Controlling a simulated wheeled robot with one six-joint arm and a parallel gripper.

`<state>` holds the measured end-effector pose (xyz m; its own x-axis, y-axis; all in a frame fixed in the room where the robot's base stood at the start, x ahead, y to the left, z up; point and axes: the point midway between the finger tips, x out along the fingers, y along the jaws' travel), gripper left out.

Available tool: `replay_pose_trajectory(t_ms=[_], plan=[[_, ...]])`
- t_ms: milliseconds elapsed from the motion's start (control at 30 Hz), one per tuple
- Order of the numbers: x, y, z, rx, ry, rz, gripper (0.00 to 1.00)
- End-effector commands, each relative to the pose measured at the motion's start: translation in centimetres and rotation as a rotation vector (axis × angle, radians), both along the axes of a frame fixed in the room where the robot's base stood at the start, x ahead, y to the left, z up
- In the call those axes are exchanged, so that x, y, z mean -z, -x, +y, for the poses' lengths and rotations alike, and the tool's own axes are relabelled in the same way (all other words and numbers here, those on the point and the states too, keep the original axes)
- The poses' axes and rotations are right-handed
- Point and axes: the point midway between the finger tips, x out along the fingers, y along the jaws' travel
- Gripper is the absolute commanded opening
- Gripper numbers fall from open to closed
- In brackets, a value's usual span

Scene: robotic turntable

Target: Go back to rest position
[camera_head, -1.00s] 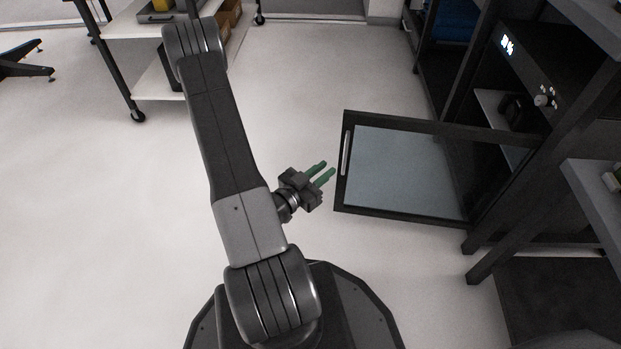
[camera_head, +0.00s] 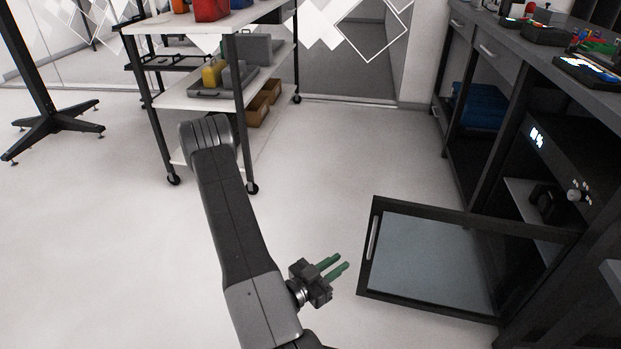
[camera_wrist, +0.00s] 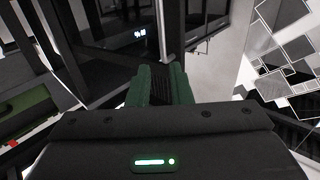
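My gripper (camera_head: 343,261) has two green fingers and points to the upper right in the head view. The fingers stand apart with a narrow gap and nothing between them. The gripper is in free air over the floor, just left of the open door's handle edge and apart from it in the picture. In the wrist view the green fingers (camera_wrist: 160,82) show at the centre, with a dark gap between them. My arm reaches up and forward, then folds back to the gripper.
A dark-framed glass oven door (camera_head: 430,262) hangs open at the right, below an oven panel with a lit display (camera_head: 537,136). A dark workbench (camera_head: 500,45) with trays runs along the right. A wheeled shelf cart (camera_head: 205,95) stands at upper left. The middle floor is clear.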

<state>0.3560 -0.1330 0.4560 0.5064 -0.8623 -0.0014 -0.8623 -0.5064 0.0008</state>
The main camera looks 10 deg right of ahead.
Motion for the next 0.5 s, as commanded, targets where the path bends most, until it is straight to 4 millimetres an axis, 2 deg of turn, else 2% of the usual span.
replay_pose_trajectory(t_ms=[267, 500], plan=[[0.1, -0.5, -0.8, 0.003, -0.001, -0.001, 0.19], [0.1, -1.7, -3.1, 0.004, -0.001, -0.003, 0.19]])
